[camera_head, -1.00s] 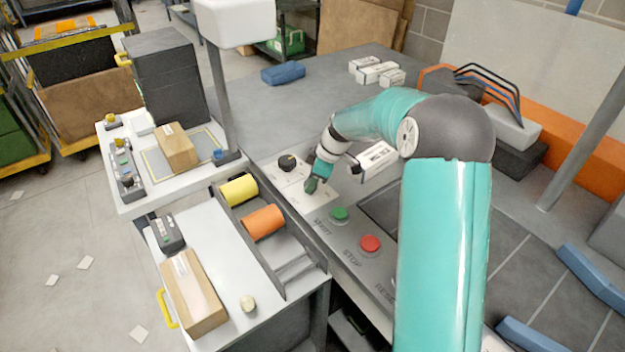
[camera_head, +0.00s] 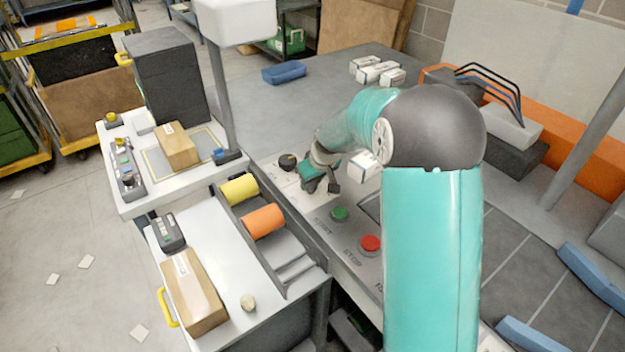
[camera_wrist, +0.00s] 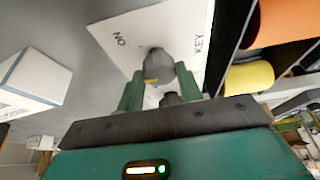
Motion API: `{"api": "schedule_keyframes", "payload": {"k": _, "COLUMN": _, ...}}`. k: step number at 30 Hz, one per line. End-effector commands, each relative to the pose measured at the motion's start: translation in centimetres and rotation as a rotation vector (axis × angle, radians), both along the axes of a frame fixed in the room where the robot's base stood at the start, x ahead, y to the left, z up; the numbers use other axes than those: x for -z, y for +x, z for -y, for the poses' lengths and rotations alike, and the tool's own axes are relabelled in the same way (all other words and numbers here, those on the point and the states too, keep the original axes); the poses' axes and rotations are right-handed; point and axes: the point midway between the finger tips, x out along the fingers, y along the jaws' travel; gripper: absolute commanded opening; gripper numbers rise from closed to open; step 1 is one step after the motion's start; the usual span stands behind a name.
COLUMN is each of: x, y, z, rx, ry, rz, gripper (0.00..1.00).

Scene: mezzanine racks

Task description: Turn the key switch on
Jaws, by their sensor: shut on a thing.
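In the head view a dark knob with a yellow mark (camera_head: 287,161) stands on the panel, just left of my gripper (camera_head: 312,182). In the wrist view the green fingers of my gripper (camera_wrist: 160,80) stand on either side of the knob, shut on it. A small dark part (camera_wrist: 172,98) shows between the fingers below the knob; I cannot tell what it is. The exact finger contact is partly hidden.
A green START button (camera_head: 339,214) and a red STOP button (camera_head: 370,244) sit on the panel in front of my gripper. A white box (camera_head: 364,165) is close to its right. Yellow (camera_head: 239,190) and orange (camera_head: 263,220) rollers lie to the left.

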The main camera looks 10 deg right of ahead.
Motion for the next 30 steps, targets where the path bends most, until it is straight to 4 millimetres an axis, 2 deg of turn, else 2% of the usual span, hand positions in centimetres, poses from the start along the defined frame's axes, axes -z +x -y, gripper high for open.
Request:
{"api": "schedule_keyframes", "payload": {"k": 18, "x": 0.00, "y": -0.07, "z": -0.48, "rx": 0.556, "ry": -0.004, "rz": 0.000, "gripper": 0.13}}
{"api": "schedule_keyframes", "payload": {"k": 30, "x": 0.00, "y": -0.04, "z": -0.45, "rx": 0.759, "ry": -0.001, "rz": -0.001, "gripper": 0.13}}
